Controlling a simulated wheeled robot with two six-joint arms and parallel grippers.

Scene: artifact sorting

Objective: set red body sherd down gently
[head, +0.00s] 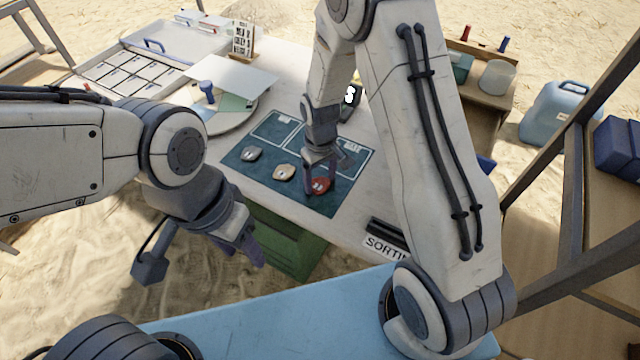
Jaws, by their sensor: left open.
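The red body sherd (321,185) is at the front right of the dark teal mat (309,205), low over it or on it; I cannot tell if it touches the mat. My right gripper (320,184) points down, with a finger on each side of the sherd. I cannot tell whether the fingers press on it. A grey sherd (251,154) and a tan sherd (284,172) lie on the mat to the left. My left gripper (243,250) is open and empty, in front of the table's left front edge, away from the sherds.
White-outlined areas mark the back of the mat. A round board with a blue-handled tool (207,90) and a compartment tray (125,75) stand at the back left. A "SORTING" sign (384,247) is at the front right edge. A green drawer unit (290,245) is below.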

